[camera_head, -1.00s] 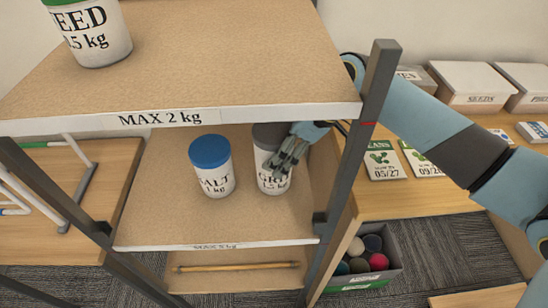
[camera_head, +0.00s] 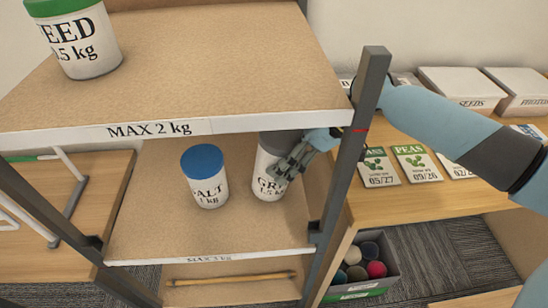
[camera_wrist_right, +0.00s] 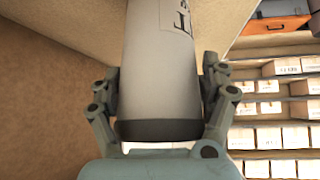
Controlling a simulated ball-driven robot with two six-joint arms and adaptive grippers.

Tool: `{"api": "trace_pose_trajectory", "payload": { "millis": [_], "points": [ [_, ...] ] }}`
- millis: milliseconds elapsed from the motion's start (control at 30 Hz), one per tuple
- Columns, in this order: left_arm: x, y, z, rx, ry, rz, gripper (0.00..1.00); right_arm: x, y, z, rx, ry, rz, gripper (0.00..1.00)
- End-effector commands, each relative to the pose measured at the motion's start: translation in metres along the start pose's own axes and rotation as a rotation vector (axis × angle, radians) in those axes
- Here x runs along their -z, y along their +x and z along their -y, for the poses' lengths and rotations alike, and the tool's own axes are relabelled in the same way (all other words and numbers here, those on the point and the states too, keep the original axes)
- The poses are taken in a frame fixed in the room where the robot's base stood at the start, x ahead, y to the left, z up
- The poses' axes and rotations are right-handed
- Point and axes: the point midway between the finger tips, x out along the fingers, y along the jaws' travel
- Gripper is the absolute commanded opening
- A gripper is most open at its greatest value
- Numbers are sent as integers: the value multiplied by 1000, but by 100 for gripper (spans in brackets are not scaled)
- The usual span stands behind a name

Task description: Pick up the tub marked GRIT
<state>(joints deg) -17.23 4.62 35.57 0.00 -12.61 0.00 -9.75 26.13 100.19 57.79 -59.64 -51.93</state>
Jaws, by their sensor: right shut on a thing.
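The GRIT tub (camera_head: 264,182) is white with a dark grey lid and stands on the middle shelf, at its right side. My right gripper (camera_head: 291,160) reaches in past the right post and is shut on this tub; its fingers cover part of the label. In the right wrist view the tub (camera_wrist_right: 158,75) sits between the two fingers of the gripper (camera_wrist_right: 160,88), one on each side. Whether the tub's base touches the shelf is hard to tell. My left gripper is not in view.
A SALT tub (camera_head: 205,178) with a blue lid stands left of the GRIT tub. The upper shelf (camera_head: 215,70), with a green-lidded FEED tub (camera_head: 75,42), overhangs closely. A dark post (camera_head: 358,140) stands beside my right arm. Seed packets (camera_head: 412,163) lie on the right bench.

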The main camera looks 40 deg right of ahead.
Motion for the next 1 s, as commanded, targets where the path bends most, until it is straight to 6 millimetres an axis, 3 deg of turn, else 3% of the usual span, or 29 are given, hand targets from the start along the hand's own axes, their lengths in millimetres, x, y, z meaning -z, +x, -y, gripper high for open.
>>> {"api": "trace_pose_trajectory", "payload": {
  "millis": [267, 300, 600, 967, 1000],
  "points": [
    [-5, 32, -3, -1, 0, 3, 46, -14, -8, -1, -2, -2, -139, 21],
    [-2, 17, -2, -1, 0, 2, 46, -4, -20, 0, -2, -3, -137, 21],
    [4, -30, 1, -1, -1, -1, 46, 23, -72, 0, -1, -3, -135, 21],
    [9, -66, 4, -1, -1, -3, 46, 42, -113, 0, -1, -2, -135, 21],
    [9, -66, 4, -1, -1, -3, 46, 35, -115, 0, 1, -1, -131, 21]
  ]
}}
